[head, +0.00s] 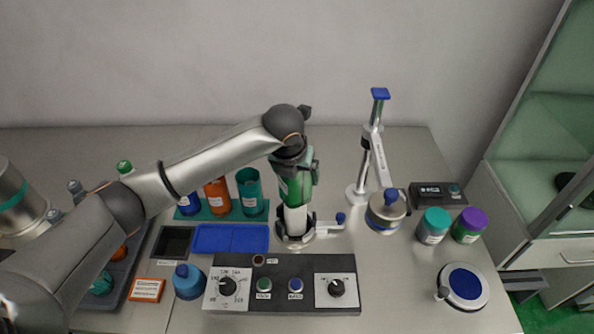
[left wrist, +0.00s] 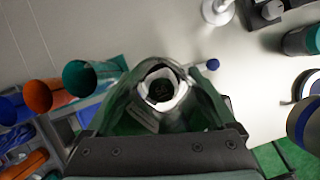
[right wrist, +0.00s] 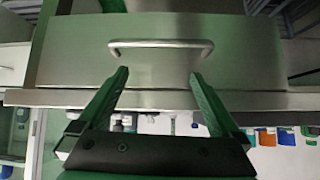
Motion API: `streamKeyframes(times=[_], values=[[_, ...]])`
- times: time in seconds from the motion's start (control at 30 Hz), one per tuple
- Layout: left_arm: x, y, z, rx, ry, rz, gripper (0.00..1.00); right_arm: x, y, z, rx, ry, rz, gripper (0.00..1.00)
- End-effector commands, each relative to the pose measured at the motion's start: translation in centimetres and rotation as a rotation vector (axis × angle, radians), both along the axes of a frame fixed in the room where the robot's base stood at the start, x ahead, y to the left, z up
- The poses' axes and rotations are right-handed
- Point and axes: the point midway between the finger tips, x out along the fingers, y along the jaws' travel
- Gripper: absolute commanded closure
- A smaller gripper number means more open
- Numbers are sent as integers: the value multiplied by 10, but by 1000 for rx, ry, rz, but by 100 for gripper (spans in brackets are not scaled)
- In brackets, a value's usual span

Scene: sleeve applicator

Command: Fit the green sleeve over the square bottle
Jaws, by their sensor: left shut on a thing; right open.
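The green sleeve (head: 297,187) is translucent and roughly upright in the head view. My left gripper (head: 297,168) is shut on it. The white square bottle (head: 293,222) stands directly below in a metal holder (head: 296,241); its lower part shows under the sleeve's bottom edge. In the left wrist view I look down through the sleeve (left wrist: 122,112) at the bottle's white top (left wrist: 163,88) with a dark opening. How far the sleeve surrounds the bottle is hard to tell. My right gripper (right wrist: 158,76) is open and empty, out of the head view.
A teal rack (head: 222,214) with blue, orange and teal sleeves stands left of the holder. A control panel (head: 280,284) lies in front. A stand with a blue top (head: 380,94) and several jars are at right. A drawer handle (right wrist: 160,45) faces my right gripper.

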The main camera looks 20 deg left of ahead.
Motion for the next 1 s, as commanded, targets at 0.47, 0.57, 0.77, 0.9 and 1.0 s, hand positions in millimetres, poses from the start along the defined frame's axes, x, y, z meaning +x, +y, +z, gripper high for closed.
streamKeyframes(times=[0.47, 0.57, 0.77, 0.9, 1.0], values=[[0, 0, -20, 1, 0, 0, 61, 0, 0, -5, 0, 0, 0, 0], [0, 0, -24, 1, 0, 0, 61, 0, 0, -5, 0, 0, 0, 0], [0, 0, -32, 1, 0, 0, 61, 0, 0, -8, 0, 0, 0, 0], [0, 0, -38, 1, 1, 0, 61, 0, 0, -9, 0, 0, 0, 0], [0, 0, -42, 1, 0, 1, 61, 0, 0, -10, 0, 0, 0, 0]])
